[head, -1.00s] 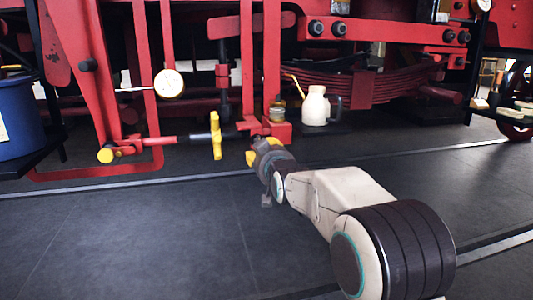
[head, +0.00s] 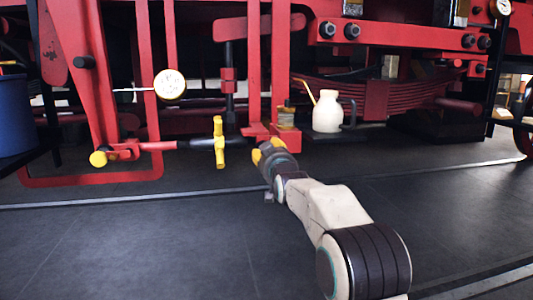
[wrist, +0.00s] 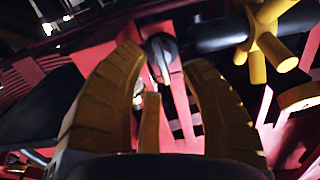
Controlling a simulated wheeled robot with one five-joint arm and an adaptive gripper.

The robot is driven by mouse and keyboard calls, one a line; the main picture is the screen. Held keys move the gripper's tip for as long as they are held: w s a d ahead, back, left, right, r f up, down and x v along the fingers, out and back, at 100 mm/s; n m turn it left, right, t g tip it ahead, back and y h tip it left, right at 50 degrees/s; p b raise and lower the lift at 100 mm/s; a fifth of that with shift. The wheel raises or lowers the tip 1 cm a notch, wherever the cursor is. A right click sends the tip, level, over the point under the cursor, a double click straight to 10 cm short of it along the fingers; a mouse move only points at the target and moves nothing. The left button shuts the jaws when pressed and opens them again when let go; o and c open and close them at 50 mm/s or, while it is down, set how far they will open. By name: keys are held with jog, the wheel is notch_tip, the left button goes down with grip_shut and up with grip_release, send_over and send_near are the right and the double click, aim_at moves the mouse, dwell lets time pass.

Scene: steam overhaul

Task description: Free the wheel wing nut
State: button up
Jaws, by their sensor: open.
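The yellow wing nut (head: 219,142) has several prongs and sits on a dark horizontal rod, low in front of the red frame. In the wrist view a yellow pronged nut (wrist: 262,42) shows at the upper right, on a thick dark rod. My gripper (head: 264,153) is to the right of the nut in the head view, apart from it. In the wrist view my gripper (wrist: 165,57) has its two yellow ribbed fingers spread, with nothing held. A dark rounded part with a pale pointer shows beyond the gap between them.
A cream jug (head: 327,111) and a small jar (head: 287,116) stand to the right, near my gripper. A blue drum (head: 15,115) is at the far left. The dark floor (head: 120,245) in front is clear.

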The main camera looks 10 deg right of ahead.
jog(key=shift+w, duration=1.45)
jog(key=shift+o, duration=0.3)
grip_shut()
